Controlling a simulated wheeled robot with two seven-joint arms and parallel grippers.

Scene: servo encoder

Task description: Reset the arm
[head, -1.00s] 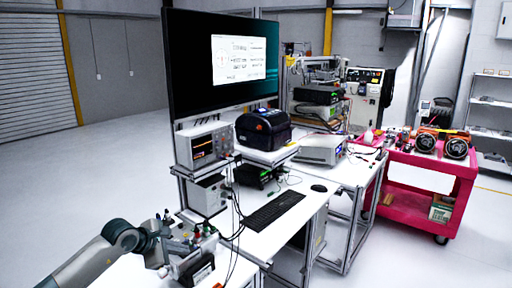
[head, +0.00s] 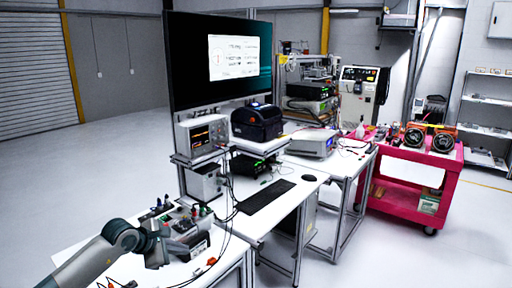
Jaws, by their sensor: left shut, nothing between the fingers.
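My left arm comes in from the lower left over the near white table (head: 215,268). My left gripper (head: 188,243) is shut and empty, beside a small grey and black device (head: 197,246) on that table. I cannot tell whether they touch. My right gripper is out of view.
Loose cables (head: 232,215) run near the left gripper. A pink cart (head: 405,205) is at the right. The floor at left is clear (head: 60,190).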

